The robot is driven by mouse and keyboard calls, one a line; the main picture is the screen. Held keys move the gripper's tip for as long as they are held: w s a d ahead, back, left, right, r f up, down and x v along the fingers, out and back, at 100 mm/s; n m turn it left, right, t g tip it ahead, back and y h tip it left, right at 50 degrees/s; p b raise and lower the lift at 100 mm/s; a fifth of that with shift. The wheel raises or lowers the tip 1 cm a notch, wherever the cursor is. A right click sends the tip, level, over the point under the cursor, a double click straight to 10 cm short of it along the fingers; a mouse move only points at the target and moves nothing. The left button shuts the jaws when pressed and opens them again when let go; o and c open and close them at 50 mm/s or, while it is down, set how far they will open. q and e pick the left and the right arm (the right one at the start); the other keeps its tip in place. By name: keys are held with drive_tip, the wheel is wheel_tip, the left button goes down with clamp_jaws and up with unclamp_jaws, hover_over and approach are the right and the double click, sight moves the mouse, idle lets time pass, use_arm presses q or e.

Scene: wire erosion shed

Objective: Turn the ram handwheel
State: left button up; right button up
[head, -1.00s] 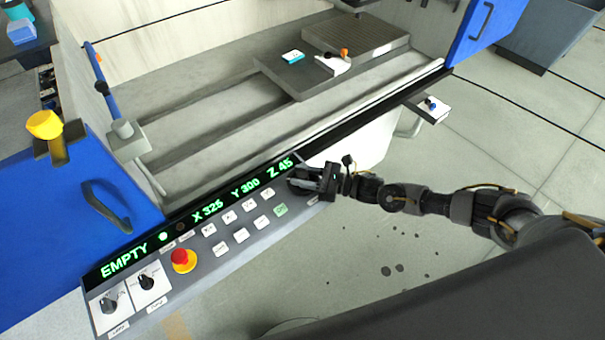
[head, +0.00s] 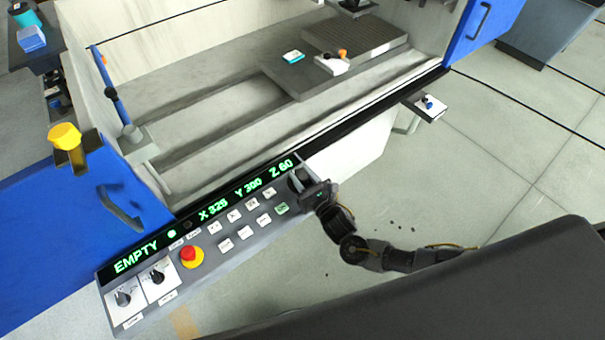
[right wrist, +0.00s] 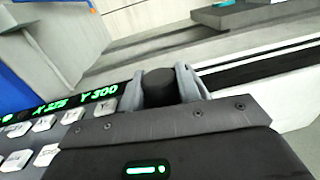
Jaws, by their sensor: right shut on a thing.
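The ram handwheel is a small dark knob (right wrist: 160,87) at the right end of the control panel (head: 238,244). In the right wrist view it sits between the two grey fingers of my right gripper (right wrist: 163,82), which is shut on it. In the head view my right gripper (head: 302,182) covers most of the knob, and its arm comes in from the lower right. My left gripper is not in view.
A red stop button (head: 191,255) and several white keys are on the panel, left of my gripper. Behind the panel is the machine's grey tank (head: 190,125) with a blue door (head: 487,28) at the right. A small shelf (head: 424,108) juts out at the right.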

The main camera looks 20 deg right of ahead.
drive_tip(key=shift+m+h, duration=0.4)
drive_tip(key=shift+h, duration=0.1)
drive_tip(key=o, duration=0.9)
drive_tip(key=shift+o, duration=0.2)
drive_tip(key=shift+s, duration=0.1)
drive_tip(key=b+v, duration=0.1)
drive_tip(key=v, duration=0.9)
drive_tip(key=shift+s, duration=0.35)
